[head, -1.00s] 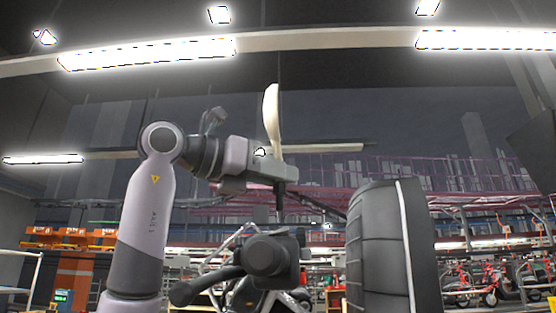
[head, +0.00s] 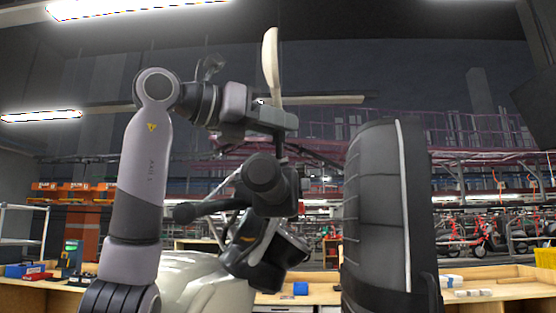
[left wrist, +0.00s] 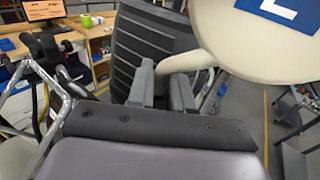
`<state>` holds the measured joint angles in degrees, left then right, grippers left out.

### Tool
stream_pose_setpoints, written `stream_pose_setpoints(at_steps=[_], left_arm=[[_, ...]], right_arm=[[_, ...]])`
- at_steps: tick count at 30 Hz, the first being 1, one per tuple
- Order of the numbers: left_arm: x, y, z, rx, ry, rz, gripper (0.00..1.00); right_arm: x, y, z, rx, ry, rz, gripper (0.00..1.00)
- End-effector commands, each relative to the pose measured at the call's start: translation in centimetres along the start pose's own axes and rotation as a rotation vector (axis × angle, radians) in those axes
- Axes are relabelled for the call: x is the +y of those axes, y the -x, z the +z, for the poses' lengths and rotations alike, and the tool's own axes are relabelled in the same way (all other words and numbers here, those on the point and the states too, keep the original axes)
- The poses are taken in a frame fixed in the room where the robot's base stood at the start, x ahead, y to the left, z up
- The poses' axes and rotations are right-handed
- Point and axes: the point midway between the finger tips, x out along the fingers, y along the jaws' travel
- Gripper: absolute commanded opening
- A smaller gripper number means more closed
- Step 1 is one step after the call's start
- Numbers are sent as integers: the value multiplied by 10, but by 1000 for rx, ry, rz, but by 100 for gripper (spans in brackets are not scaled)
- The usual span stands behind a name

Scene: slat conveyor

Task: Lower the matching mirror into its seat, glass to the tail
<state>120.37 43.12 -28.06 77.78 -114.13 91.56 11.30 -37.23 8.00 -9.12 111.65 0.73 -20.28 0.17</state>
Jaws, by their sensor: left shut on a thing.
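My left gripper (head: 281,120) is shut on a cream mirror (head: 270,60) and holds it up in the head view. The mirror appears thin and nearly edge-on there. In the left wrist view, its broad cream back (left wrist: 255,50) fills the upper right, with a blue patch bearing a white mark, and its curved stem runs to the fingers (left wrist: 165,88). A black handlebar part with a round end (head: 265,175) is below my gripper in the head view. The seat is not clearly visible; I cannot tell whether the mirror touches anything. My right gripper is not in view.
A tall dark ribbed panel with pale piping (head: 378,220) stands close on the right. A cream body (head: 200,282) sits low in the middle. Workbenches (head: 490,285), orange bins (head: 75,192) and red scooters (head: 480,235) are behind.

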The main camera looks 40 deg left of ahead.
Motion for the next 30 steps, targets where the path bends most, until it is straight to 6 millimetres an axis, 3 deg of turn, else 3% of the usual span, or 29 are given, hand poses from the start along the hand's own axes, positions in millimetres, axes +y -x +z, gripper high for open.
stream_pose_setpoints(at_steps=[30], left_arm=[[0,2,-7,5,1,3,0]], right_arm=[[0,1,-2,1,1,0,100]])
